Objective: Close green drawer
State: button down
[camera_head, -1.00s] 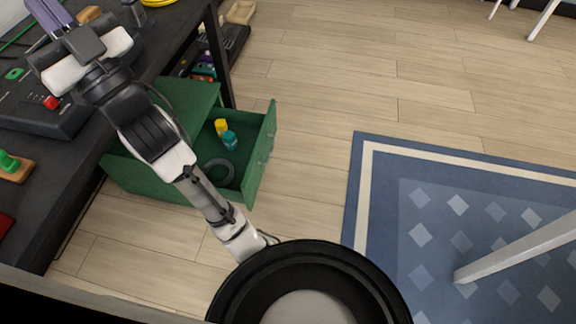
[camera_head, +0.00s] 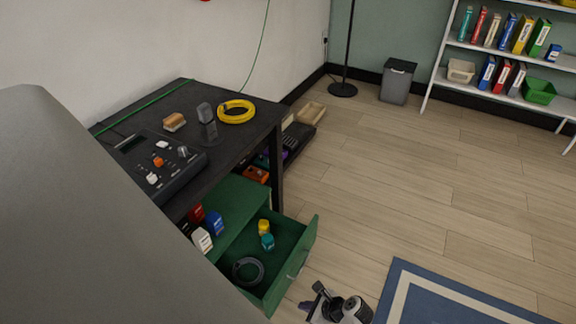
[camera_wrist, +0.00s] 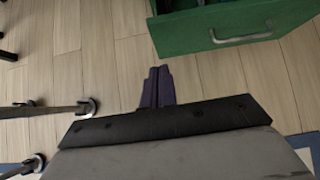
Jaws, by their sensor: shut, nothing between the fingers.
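The green drawer (camera_head: 290,272) under the black desk is pulled out. Inside it are a yellow pot (camera_head: 264,227), a teal pot (camera_head: 267,242) and a dark ring-shaped coil (camera_head: 248,270). Its front with a pale handle also shows at the top right of the wrist view (camera_wrist: 270,20). My gripper (camera_head: 319,299) is low, in front of the drawer and apart from it, at the bottom of the head view. In the wrist view its purple fingers (camera_wrist: 158,86) are together and empty, pointing left of the handle, over the floor.
The black desk (camera_head: 245,130) holds a control panel (camera_head: 165,165) and a yellow cable coil (camera_head: 236,111). Boxes sit beneath it. A blue rug (camera_head: 440,300) lies at the lower right. Bare floor (camera_head: 400,200) lies right of the drawer. Thin metal legs (camera_wrist: 45,110) stand left in the wrist view.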

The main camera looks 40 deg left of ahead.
jog(key=s+a+r+b+x, duration=0.1)
jog(key=x, duration=1.2)
jog(key=shift+s+a+r, duration=0.2)
jog(key=shift+r, duration=0.2)
jog(key=s+a+b, duration=0.2)
jog(key=a, duration=0.9)
jog(key=s+a+b, duration=0.3)
jog(key=a, duration=0.9)
jog(key=shift+s+a, duration=0.25)
jog(key=shift+a+r, duration=0.15)
jog(key=shift+r, duration=0.1)
